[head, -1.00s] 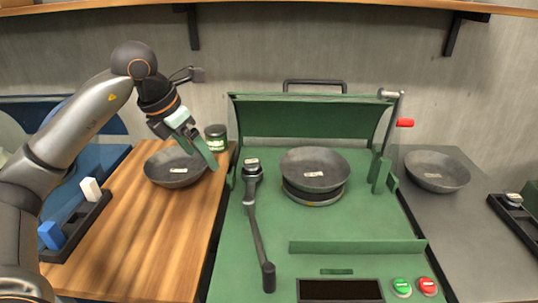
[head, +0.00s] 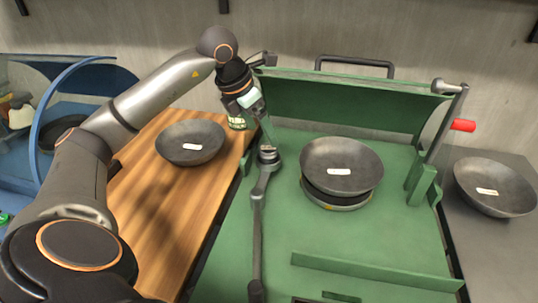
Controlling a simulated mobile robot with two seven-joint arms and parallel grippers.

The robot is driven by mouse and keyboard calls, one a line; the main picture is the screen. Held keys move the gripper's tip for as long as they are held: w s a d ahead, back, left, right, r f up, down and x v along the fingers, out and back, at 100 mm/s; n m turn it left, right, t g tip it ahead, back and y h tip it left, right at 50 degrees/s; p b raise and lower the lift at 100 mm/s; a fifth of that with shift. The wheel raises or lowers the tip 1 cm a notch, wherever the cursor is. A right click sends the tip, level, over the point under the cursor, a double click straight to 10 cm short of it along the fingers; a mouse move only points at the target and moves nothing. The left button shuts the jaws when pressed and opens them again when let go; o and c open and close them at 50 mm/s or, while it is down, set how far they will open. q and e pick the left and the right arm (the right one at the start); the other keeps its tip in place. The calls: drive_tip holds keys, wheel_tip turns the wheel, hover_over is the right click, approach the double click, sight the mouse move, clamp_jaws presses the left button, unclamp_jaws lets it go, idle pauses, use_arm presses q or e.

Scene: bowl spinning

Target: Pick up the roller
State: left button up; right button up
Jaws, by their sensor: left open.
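A short round dark metal piece (head: 268,156), which looks like the roller, sits at the far end of a long dark lever arm (head: 257,230) on the green machine (head: 300,240). Whether a finger touches the piece I cannot tell. My right gripper is not in view.
A grey bowl (head: 340,166) sits on the machine's round base. Other bowls stand on the wooden table (head: 190,144) and the grey table (head: 494,188).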

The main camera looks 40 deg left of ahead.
sight(269, 147)
use_arm(q)
drive_tip(key=x, duration=0.5)
drive_tip(key=shift+s+f, duration=0.1)
drive_tip(key=shift+f, duration=0.3)
clamp_jaws()
idle(0.5)
drive_tip(key=shift+r, duration=0.15)
